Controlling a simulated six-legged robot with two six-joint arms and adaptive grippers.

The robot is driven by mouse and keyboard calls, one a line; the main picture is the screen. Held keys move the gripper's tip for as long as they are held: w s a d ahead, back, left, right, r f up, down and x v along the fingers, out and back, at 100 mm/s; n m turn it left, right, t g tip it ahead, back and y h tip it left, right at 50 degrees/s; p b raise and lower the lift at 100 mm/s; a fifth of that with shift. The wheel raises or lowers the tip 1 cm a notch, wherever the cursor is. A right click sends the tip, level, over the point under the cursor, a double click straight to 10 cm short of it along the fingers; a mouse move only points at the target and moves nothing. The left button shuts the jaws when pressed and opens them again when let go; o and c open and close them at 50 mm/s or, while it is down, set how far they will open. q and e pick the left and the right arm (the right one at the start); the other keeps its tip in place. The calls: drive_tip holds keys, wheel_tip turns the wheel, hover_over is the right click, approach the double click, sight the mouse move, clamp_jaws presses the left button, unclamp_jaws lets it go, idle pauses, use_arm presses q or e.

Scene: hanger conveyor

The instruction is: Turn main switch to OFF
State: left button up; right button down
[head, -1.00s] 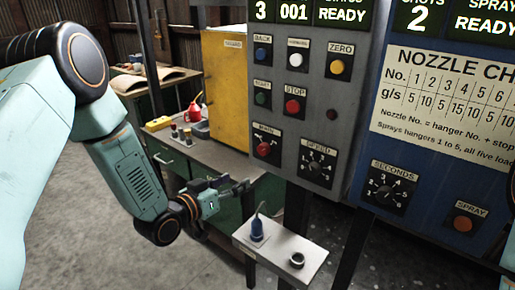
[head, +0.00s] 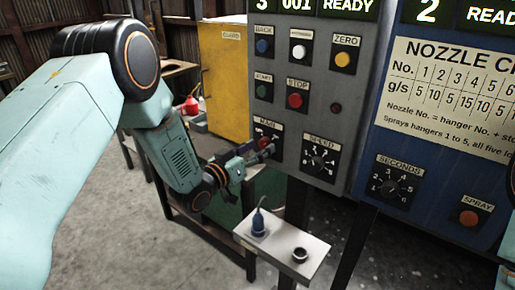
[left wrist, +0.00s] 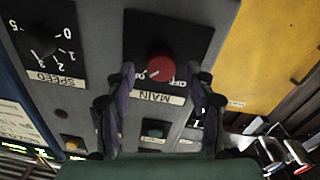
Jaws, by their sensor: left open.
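The main switch is a red round knob (head: 264,143) on a black plate labelled MAIN, low on the grey panel. In the left wrist view, the knob (left wrist: 160,64) appears upside down, and its white mark points to the lower left. Lettering beside it is partly readable; OFF seems to stand to the lower right. My left gripper (head: 260,151) is open in front of the plate and partly covers it in the head view. In the left wrist view, its fingertips (left wrist: 164,75) lie either side of the knob, with gaps. Contact is not visible. My right gripper is not in view.
The SPEED dial (head: 319,158) sits right of the switch, with the red STOP button (head: 295,100) and green button (head: 264,91) above. A yellow cabinet (head: 224,75) stands behind.

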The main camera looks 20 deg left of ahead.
use_arm(q)
drive_tip(key=shift+w+d, duration=0.1)
drive_tip(key=shift+w, duration=0.05)
drive_tip(key=shift+a, duration=0.2)
drive_tip(key=shift+d, duration=0.15)
drive_tip(key=c, duration=0.6)
clamp_jaws()
